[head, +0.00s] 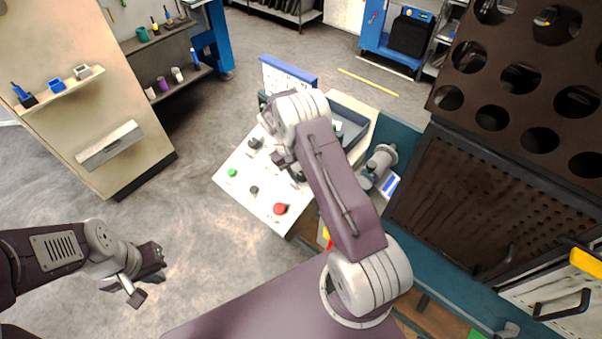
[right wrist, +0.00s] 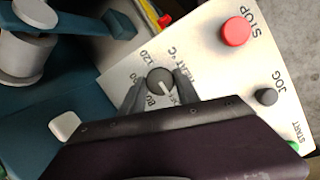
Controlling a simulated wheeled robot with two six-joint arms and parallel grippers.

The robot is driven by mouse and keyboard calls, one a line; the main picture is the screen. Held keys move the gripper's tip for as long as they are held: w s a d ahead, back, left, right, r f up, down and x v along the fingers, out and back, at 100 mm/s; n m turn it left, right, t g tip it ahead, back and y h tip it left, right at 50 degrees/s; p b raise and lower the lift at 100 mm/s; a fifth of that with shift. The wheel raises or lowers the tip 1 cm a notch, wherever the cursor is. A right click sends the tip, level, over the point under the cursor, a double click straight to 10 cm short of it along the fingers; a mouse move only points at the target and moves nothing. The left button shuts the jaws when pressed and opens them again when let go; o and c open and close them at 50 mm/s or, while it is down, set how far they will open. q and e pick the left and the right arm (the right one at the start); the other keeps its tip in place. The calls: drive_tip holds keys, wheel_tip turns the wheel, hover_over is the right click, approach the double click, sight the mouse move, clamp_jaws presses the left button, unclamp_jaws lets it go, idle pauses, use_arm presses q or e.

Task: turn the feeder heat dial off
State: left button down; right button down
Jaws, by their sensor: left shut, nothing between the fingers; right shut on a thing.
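The heat dial (right wrist: 160,80) is a dark round knob with a white pointer line, on a white panel (right wrist: 215,75). Its printed numbers and "HEAT °C" are partly readable around it. The pointer line points down and slightly right in the right wrist view; the marking there is partly hidden by a finger. My right gripper (right wrist: 159,91) is shut on the dial, one finger on each side. In the head view my right arm hides the dial. My left gripper (head: 150,277) is shut and empty, over the floor at lower left, away from the panel.
The panel also bears a red STOP button (right wrist: 236,32), a dark JOG button (right wrist: 265,97) and a green START button (head: 232,172). A white rounded block (right wrist: 64,126) sits beside the panel. A perforated dark rack (head: 520,80) stands at right. Open floor lies left of the panel.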

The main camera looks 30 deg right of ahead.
drive_tip(key=shift+w+r, duration=0.1)
drive_tip(key=shift+w, duration=0.05)
drive_tip(key=c, duration=0.9)
unclamp_jaws()
drive_tip(key=b+v, duration=0.2)
drive_tip(key=v, duration=0.7)
